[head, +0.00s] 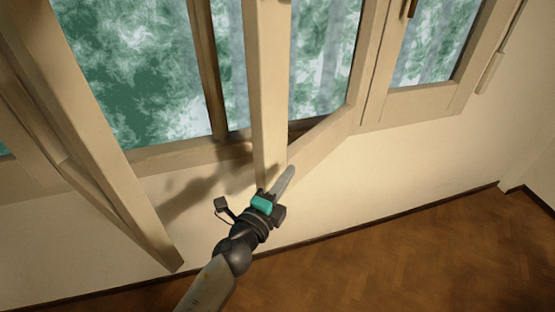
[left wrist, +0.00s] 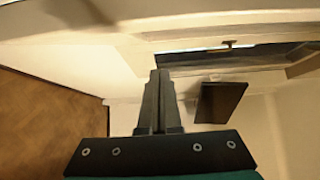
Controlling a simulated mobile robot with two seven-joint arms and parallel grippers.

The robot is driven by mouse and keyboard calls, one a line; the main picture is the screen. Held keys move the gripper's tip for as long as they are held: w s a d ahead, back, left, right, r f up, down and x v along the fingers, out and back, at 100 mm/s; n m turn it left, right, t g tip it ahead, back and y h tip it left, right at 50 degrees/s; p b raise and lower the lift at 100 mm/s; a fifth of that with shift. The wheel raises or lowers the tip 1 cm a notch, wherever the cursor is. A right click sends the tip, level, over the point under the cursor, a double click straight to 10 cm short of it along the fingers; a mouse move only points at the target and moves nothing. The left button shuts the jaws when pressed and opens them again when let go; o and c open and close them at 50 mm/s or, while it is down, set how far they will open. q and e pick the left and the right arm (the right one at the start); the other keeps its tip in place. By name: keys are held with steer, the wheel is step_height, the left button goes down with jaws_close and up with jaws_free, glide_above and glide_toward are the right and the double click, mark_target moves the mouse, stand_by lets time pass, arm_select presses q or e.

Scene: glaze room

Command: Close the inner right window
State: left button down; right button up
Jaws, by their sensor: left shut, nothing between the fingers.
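In the head view, a cream window sash (head: 268,95) stands swung inward, its free edge towards me and its bottom rail running back to the frame on the right. It appears to be the inner right window. My left gripper (head: 287,178) is at the lower end of that free edge, fingers shut and empty, pointing up and right. I cannot tell whether it touches the sash. In the left wrist view the shut fingers (left wrist: 157,100) point towards pale window woodwork (left wrist: 110,45). My right gripper is not in view.
Another sash (head: 110,165) stands open into the room on the left. A further window (head: 425,45) at the right looks shut. Below the sill is a cream wall (head: 355,170). The brown parquet floor (head: 420,250) is clear.

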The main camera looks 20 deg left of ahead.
mark_target(254, 157)
arm_select(q)
steer(key=shift+w+a, duration=1.65)
steer(key=shift+w, duration=0.15)
steer(key=shift+m+h, duration=0.6)
steer(key=shift+h, duration=0.3)
steer(key=a, duration=0.1)
steer(key=w+a, duration=0.1)
steer(key=a, duration=0.1)
steer(key=w+a+b, duration=0.1)
steer(key=shift+w+a+f, duration=0.1)
steer(key=shift+a+f, duration=0.05)
steer(key=shift+a, duration=0.15)
steer(key=shift+w+a+g, duration=0.15)
steer(key=shift+a+g, duration=0.15)
steer(key=shift+a, duration=0.1)
